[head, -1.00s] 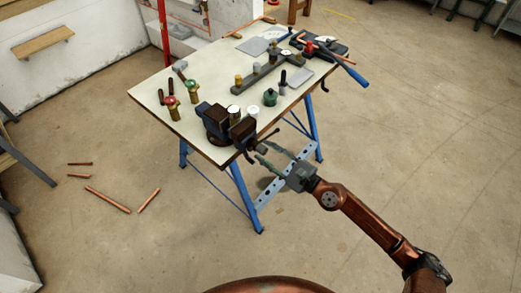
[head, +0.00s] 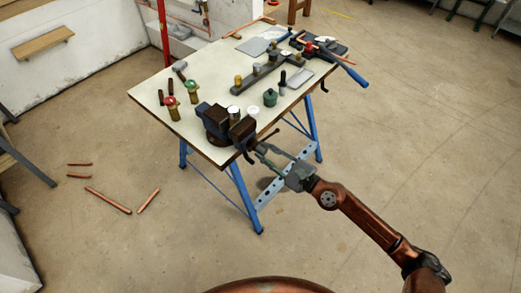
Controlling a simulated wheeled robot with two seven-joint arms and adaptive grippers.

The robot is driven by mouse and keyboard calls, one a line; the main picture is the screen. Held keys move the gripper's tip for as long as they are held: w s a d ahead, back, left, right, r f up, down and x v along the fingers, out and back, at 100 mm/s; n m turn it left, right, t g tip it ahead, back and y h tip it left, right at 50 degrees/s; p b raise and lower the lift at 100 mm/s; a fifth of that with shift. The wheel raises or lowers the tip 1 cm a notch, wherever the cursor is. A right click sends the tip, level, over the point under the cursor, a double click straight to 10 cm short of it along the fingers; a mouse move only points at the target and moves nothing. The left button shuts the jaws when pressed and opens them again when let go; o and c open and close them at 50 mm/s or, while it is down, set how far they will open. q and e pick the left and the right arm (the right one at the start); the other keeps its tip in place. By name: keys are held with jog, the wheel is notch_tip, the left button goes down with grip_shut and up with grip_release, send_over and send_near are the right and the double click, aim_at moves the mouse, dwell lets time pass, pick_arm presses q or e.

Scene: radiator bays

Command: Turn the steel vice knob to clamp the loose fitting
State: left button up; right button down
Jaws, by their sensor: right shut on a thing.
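A dark blue-black bench vice (head: 217,121) is mounted at the front corner of the workbench. Its front jaw and screw end (head: 243,134) reach past the bench edge. A pale metal cylinder (head: 233,112) shows at the jaws, perhaps the loose fitting; whether it is gripped I cannot tell. The steel vice knob (head: 261,148) is at the screw's outer end, small and mostly covered by my fingertips. My right gripper (head: 267,152) reaches in from the right, shut on the knob. My left gripper is not in view.
The workbench (head: 165,109) on blue legs also carries brass valves (head: 193,94) with red and green tops, a grey manifold bar (head: 266,70), a dark green pot (head: 270,97) and a blue-handled tool (head: 352,74). Copper pipes (head: 108,200) lie on the floor at left.

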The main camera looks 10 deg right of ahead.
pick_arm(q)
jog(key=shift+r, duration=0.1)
pick_arm(e)
jog(key=shift+m+p, duration=0.45)
jog(key=shift+m, duration=0.55)
jog(key=m+p, duration=0.6)
jog(key=m, duration=0.7)
jog(key=shift+r+p, duration=0.2)
jog(key=shift+p, duration=0.1)
jog(key=m+p, duration=0.8)
jog(key=m, duration=0.4)
jog(key=shift+f, duration=0.1)
jog(key=c, duration=1.9)
grip_release()
jog(key=shift+s+d+f, duration=0.1)
jog(key=shift+f, duration=0.15)
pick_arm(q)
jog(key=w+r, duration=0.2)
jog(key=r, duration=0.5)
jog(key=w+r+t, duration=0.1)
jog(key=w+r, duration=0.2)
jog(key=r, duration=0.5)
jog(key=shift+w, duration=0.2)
pick_arm(e)
jog(key=shift+o, duration=0.3)
